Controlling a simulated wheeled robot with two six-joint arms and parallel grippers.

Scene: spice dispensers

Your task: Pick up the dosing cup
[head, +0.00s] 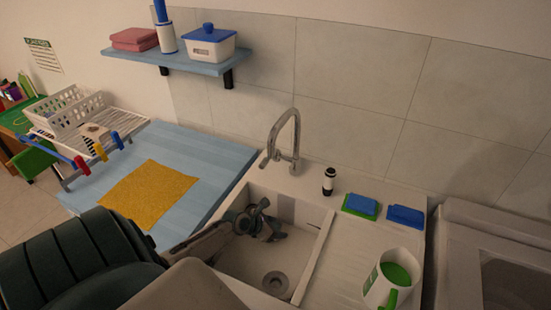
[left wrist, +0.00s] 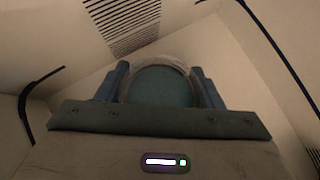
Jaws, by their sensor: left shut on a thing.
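My left gripper (head: 262,220) reaches in from the left over the sink (head: 322,258). In the left wrist view its two blue-grey fingers (left wrist: 162,88) stand on either side of a round thing with a pale, clear-looking rim and a dull teal middle. This looks like the dosing cup (left wrist: 163,71), held between the fingers. In the head view the cup cannot be told apart from the dark gripper parts. My right gripper is not in view.
A tap (head: 285,140) stands behind the sink. A small black-and-white bottle (head: 329,181), a blue-green sponge (head: 360,206), a blue sponge (head: 405,216) and a white mug (head: 379,285) with green inside are to the right. A yellow cloth (head: 148,193) lies left.

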